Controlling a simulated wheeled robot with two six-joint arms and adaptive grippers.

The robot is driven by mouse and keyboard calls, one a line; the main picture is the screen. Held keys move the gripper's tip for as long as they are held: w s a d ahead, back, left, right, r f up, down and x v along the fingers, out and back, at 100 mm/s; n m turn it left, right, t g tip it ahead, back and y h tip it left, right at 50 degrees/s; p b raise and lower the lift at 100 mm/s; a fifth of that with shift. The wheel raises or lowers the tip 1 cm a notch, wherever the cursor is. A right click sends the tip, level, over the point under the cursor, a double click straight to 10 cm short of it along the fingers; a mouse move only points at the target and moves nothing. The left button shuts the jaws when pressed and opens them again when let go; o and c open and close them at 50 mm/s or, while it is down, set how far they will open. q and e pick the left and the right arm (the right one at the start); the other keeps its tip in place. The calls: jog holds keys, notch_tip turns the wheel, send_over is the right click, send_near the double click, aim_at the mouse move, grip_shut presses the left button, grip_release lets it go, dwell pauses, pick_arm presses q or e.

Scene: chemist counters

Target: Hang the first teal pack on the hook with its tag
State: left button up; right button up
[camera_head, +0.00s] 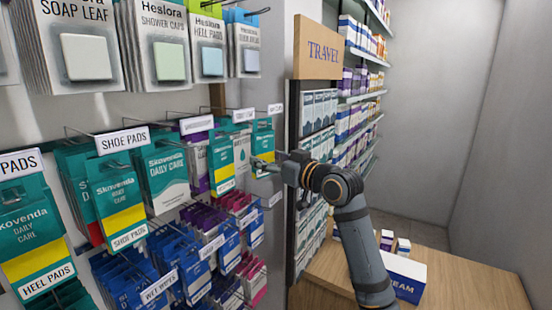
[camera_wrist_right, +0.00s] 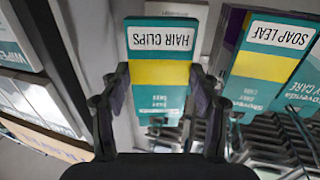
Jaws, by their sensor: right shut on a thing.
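My right gripper (camera_head: 260,166) is at the far end of the pegboard rows, shut on a teal pack (camera_head: 263,138) with a yellow band. In the right wrist view the pack (camera_wrist_right: 160,72) sits between the fingers (camera_wrist_right: 160,84), upside down in the picture, and its white label reads HAIR CLIPS. In the head view the pack is by a hook tag (camera_head: 276,108) whose print is too small to read surely. I cannot tell whether the pack is on the hook. My left gripper is not in view.
A teal pack labelled SOAP LEAF (camera_wrist_right: 272,58) hangs close beside in the wrist view. SHOE PADS packs (camera_head: 122,195) hang nearer, with blue packs (camera_head: 150,275) below. A TRAVEL sign (camera_head: 324,50) and stocked shelves stand behind. A wooden counter (camera_head: 460,285) holds boxes.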

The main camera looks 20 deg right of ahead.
jog(key=shift+w+a, duration=0.8)
jog(key=shift+w, duration=0.15)
jog(key=shift+w+a+f+p, duration=0.2)
jog(key=shift+w+a+p, duration=0.15)
jog(key=shift+w+p, duration=0.15)
jog(key=o, duration=1.2)
jog(key=shift+v, duration=6)
